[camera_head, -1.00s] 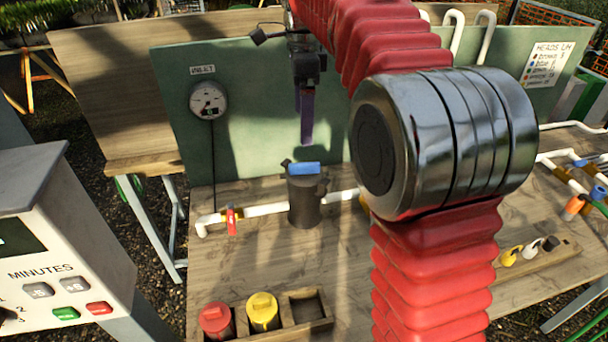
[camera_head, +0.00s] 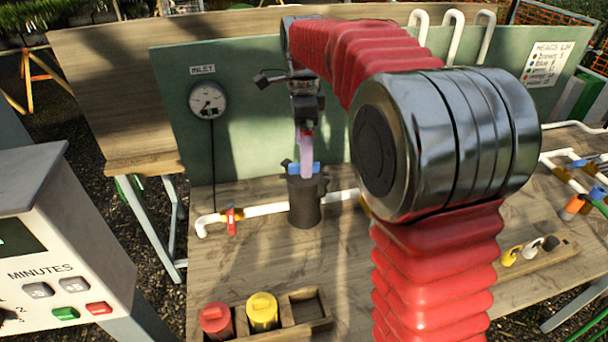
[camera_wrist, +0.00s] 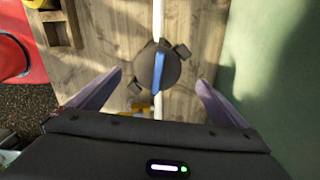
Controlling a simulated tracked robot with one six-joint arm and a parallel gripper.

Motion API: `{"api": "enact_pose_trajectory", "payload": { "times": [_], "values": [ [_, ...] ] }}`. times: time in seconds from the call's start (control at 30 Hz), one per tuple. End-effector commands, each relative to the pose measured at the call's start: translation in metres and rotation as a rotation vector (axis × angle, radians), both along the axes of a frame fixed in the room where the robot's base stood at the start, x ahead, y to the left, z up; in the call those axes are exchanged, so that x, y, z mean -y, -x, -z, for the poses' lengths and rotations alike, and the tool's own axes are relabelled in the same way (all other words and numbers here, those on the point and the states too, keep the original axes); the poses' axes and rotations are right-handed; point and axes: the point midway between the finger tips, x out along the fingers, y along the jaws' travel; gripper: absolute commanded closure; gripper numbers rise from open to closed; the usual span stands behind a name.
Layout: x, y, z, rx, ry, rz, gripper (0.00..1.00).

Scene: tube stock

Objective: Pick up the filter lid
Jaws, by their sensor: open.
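The filter body is a dark grey cylinder (camera_head: 306,208) set in the white pipe run on the bench. Its dark round lid (camera_wrist: 146,68) has a raised blue bar (camera_head: 297,169) across the top and dark tabs at the rim. In the wrist view the blue bar (camera_wrist: 158,72) runs nearly up and down the picture. My gripper (camera_head: 306,172) points down above the lid, its purple fingertips close to the bar. In the wrist view the two fingers (camera_wrist: 160,82) stand wide apart on either side of the lid, with nothing between them gripped. Whether they touch the lid cannot be told.
A red valve handle (camera_head: 231,220) stands on the white pipe left of the filter. A wooden tray (camera_head: 318,326) holds a red and a yellow canister at the front. A green backboard (camera_head: 250,140) with a gauge (camera_head: 207,100) rises close behind.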

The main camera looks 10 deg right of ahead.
Motion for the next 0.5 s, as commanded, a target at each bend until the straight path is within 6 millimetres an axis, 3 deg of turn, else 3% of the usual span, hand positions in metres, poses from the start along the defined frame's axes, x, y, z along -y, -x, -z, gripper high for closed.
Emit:
{"api": "enact_pose_trajectory", "payload": {
  "times": [0.27, 0.5],
  "values": [
    [0.0, 0.001, 0.003, -0.001, 0.0, 0.0, 0.03],
    [0.001, 0.005, 0.031, -0.003, 0.0, 0.0, 0.03]
  ]
}}
